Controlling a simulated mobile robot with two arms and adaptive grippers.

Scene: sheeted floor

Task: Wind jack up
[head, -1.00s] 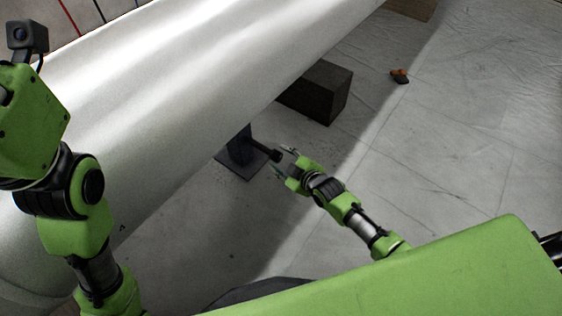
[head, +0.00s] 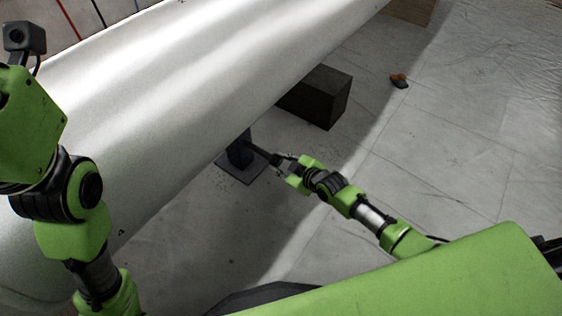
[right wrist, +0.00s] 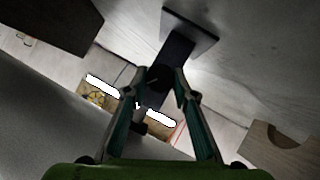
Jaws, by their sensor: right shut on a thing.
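The jack (head: 240,153) is a dark post on a square base plate, standing on the floor under the long white cylindrical body. Its dark handle (head: 261,150) sticks out to the right. My right gripper (head: 281,161) is at the handle's outer end, shut on it. In the right wrist view, the fingertips of my right gripper (right wrist: 164,76) close around the dark round handle end, with the jack post (right wrist: 176,52) just behind. The fingers partly hide the handle. My left arm is at the left; its gripper is out of view.
The white body (head: 190,80) hangs low across the left and hides the jack's top. A dark block (head: 322,95) stands behind the jack. A small orange and dark object (head: 399,81) lies farther right. The sheeted floor at the right is clear.

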